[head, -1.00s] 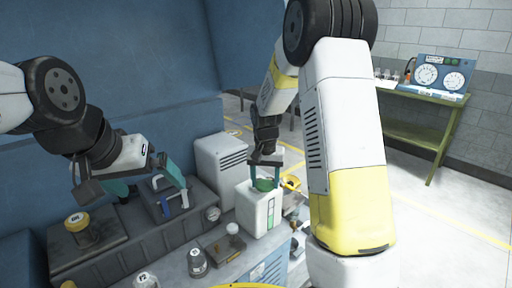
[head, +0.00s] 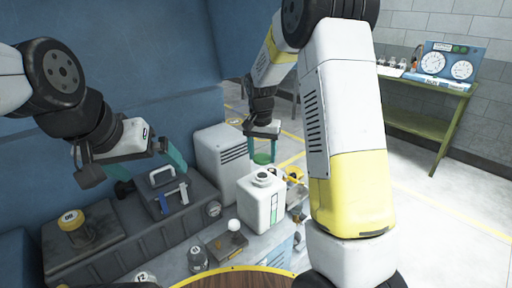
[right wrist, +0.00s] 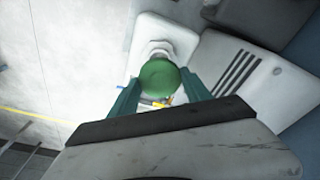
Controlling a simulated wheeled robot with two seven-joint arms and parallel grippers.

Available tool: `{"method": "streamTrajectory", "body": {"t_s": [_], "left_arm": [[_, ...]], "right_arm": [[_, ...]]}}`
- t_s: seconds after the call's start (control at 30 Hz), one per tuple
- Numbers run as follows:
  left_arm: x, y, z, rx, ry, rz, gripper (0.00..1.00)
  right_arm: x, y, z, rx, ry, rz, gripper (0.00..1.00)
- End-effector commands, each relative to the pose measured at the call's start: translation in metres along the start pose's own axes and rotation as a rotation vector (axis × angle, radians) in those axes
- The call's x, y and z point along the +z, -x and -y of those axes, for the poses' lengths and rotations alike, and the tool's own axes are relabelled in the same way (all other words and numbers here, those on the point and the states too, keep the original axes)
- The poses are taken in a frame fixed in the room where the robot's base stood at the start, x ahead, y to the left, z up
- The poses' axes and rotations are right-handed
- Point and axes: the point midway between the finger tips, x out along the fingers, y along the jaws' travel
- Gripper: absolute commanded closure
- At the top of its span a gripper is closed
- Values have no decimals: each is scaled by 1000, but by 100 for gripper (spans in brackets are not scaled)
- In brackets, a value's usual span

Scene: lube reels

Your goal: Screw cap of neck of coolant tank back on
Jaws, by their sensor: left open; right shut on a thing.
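The white coolant tank (head: 262,212) stands upright on the bench, with its neck (head: 262,178) bare on top and a green level strip on its side. My right gripper (head: 263,158) is shut on the green cap (head: 264,158) and holds it above the neck, with a gap between them. In the right wrist view the cap (right wrist: 160,78) sits between the teal fingers, and the pale neck (right wrist: 156,50) shows just past it. My left gripper (head: 152,175) is open and empty, above the bench by the blue toolbox.
A blue toolbox (head: 160,198) and a yellow-lidded jar (head: 75,228) stand left of the tank. A white louvred box (head: 222,150) stands close behind it. A small block with a white knob (head: 232,242) lies in front. A round wooden top (head: 240,281) edges in at the bottom.

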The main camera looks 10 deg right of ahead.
Motion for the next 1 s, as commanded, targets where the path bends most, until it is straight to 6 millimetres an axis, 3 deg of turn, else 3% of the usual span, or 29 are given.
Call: {"method": "streamTrajectory", "body": {"t_s": [0.6,1.0], "left_arm": [[0,0,0,0,0,0,0],[0,0,0,0,0,0,0]], "right_arm": [[4,-37,0,0,0,0,95],[6,-47,0,-1,0,-1,95]]}}
